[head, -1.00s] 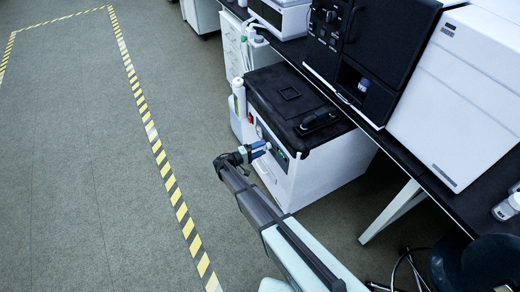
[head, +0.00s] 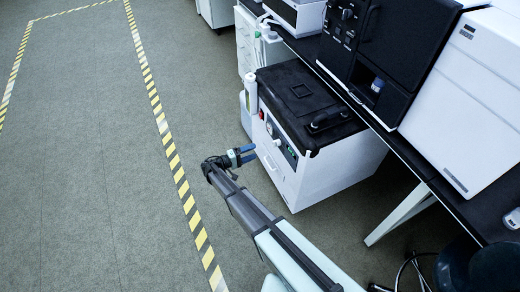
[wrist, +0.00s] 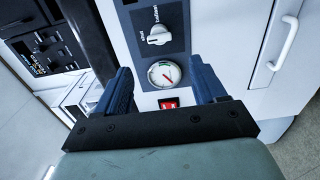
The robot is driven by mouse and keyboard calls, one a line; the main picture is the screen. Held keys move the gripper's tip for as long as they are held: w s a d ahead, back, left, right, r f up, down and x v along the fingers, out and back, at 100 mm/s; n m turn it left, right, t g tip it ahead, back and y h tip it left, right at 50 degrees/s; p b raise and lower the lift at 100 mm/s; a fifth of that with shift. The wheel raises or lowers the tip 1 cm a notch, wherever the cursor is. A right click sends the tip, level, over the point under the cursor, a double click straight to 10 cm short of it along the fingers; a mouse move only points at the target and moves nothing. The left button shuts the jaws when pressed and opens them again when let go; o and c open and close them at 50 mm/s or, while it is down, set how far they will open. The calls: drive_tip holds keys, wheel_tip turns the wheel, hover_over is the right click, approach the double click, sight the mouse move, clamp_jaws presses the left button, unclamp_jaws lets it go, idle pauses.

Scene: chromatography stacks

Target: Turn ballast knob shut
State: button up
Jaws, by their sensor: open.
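The ballast knob (wrist: 158,36) is a white pointer knob on a dark blue-grey plate on the front of a white cabinet. The plate carries the words "ballast" and what looks like "shut". The knob also shows small in the head view (head: 277,143). My gripper (head: 251,153) has blue fingers and is open and empty, in front of the cabinet's front panel and apart from it. In the wrist view my gripper (wrist: 163,80) has its fingers spread to either side of a round gauge, with the knob beyond them. Nothing of the knob is hidden there.
The gauge (wrist: 165,73) and a red switch (wrist: 168,103) sit beside the knob on the panel. Open floor lies to the left.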

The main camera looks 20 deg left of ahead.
drive_tip(key=shift+v, duration=1.8)
drive_tip(key=shift+c, duration=0.2)
idle(1.1)
